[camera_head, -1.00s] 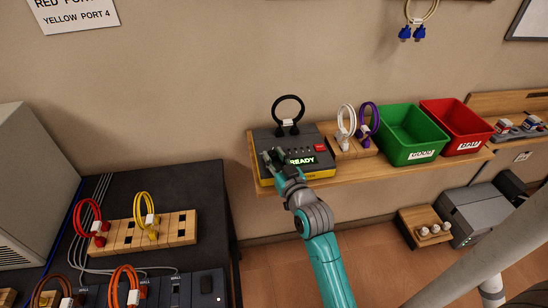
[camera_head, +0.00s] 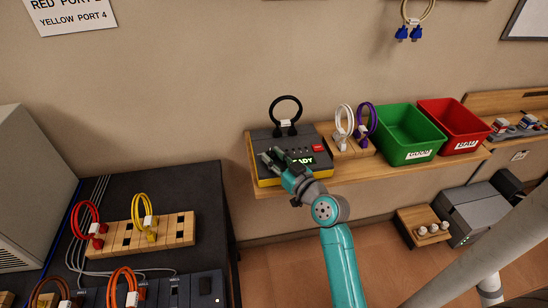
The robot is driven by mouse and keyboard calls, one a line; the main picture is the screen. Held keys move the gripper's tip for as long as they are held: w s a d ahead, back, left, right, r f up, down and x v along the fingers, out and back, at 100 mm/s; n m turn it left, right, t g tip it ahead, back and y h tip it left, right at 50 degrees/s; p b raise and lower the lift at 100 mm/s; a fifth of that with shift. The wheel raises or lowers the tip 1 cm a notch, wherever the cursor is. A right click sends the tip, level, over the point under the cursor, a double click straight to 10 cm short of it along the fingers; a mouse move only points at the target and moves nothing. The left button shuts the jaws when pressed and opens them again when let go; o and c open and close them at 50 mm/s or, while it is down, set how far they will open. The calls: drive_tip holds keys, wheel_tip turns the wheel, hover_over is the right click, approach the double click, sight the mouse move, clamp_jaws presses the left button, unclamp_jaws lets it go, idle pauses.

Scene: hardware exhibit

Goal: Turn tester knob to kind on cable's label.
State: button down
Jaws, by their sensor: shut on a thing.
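The tester (camera_head: 262,176) is a dark grey box with a yellow lower edge on a wooden wall shelf. A black cable (camera_head: 286,100) stands looped in its top, with a small white label (camera_head: 287,123) too small to read. The tester's lit display (camera_head: 304,161) is partly hidden by my gripper; only "ADY" shows. A red button (camera_head: 318,148) is at its right. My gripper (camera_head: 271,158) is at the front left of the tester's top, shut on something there. The knob itself is hidden by the fingers, so its setting cannot be seen.
Right of the tester, a wooden block (camera_head: 350,150) holds a white and a purple cable. Then come a green GOOD bin (camera_head: 409,146) and a red BAD bin (camera_head: 452,128). A dark table with red, yellow and orange cables is at left.

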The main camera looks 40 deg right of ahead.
drive_tip(key=shift+f, duration=0.15)
drive_tip(key=c, duration=0.8)
unclamp_jaws()
drive_tip(key=s, duration=0.4)
drive_tip(key=s+a, duration=0.1)
drive_tip(key=s, duration=0.7)
drive_tip(key=shift+a, duration=0.35)
